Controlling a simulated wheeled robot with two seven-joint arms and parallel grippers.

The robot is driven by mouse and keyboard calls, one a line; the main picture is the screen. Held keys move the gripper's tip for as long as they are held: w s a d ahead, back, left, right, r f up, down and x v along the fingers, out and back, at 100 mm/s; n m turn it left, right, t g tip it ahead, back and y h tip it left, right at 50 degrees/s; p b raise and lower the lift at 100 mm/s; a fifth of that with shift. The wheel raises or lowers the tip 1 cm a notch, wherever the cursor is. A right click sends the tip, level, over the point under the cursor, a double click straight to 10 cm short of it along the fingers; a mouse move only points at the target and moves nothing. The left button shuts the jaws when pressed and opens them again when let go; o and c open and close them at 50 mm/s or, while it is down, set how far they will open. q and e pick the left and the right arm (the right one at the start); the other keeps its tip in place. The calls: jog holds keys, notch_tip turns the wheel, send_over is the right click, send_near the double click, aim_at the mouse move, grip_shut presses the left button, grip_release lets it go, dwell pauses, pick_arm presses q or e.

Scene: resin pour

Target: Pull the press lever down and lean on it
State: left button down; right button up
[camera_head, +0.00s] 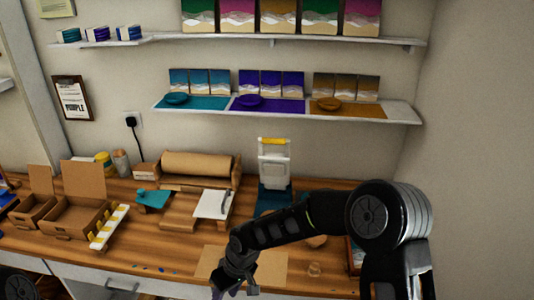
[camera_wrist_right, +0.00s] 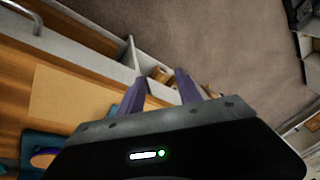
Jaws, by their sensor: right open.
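A white upright frame with a yellow bar across its top (camera_head: 273,141) stands at the back of the workbench; it looks like the press and its raised lever. A dark blue base (camera_head: 270,198) lies in front of it, partly hidden by my right arm. My right gripper (camera_head: 236,288) hangs over the bench's front edge, well in front of and below the yellow bar, not touching it. In the right wrist view its two purple fingers (camera_wrist_right: 161,77) are apart with nothing between them. The press is not recognisable in that view.
A brown sheet (camera_head: 270,268) lies near the front edge. A shelf (camera_head: 390,114) hangs above. The wrist view shows a compartment (camera_wrist_right: 160,74) beyond the fingers.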

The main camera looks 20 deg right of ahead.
jog(key=s+a+f+m+y, duration=0.1)
jog(key=s+f+m+y, duration=0.15)
jog(key=s+f, duration=0.75)
jog(key=s+d+f+m+h+b, duration=0.1)
jog(key=s+d+f+m, duration=0.1)
jog(key=s+f, duration=0.3)
jog(key=s+d+f+m+b, duration=0.1)
jog(key=s+f, duration=0.3)
jog(key=s, duration=0.6)
jog(key=shift+d+f+m+g+h, duration=0.4)
jog(key=shift+d+m, duration=0.2)
jog(key=shift+m, duration=0.15)
jog(key=shift+c, duration=0.5)
